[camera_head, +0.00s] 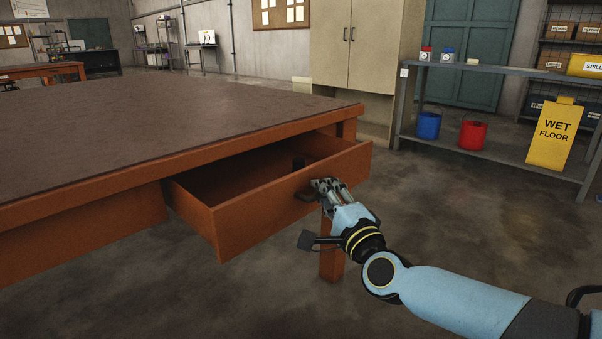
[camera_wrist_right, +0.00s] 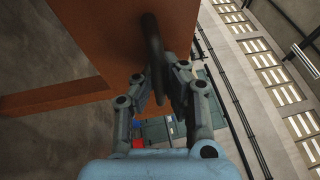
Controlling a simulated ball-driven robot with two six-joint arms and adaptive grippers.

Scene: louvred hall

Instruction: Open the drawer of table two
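The table (camera_head: 180,105) has a brown top and orange-brown wooden sides; no number on it shows. Its drawer (camera_head: 290,200) stands well out from the table, with its dark inside visible. My right gripper (camera_head: 325,187) is at the drawer's front panel, on the dark handle (camera_head: 306,195). In the right wrist view the handle (camera_wrist_right: 152,45) runs between the two fingers of the right gripper (camera_wrist_right: 163,82), which are closed in on it. The drawer front (camera_wrist_right: 115,35) is just beyond the fingers. My left gripper is not in view.
A metal shelf unit (camera_head: 490,70) with a blue bucket (camera_head: 428,125), a red bucket (camera_head: 472,135) and a yellow wet-floor sign (camera_head: 555,133) stands at right. Beige cabinets (camera_head: 360,45) stand behind. The floor before the drawer is clear.

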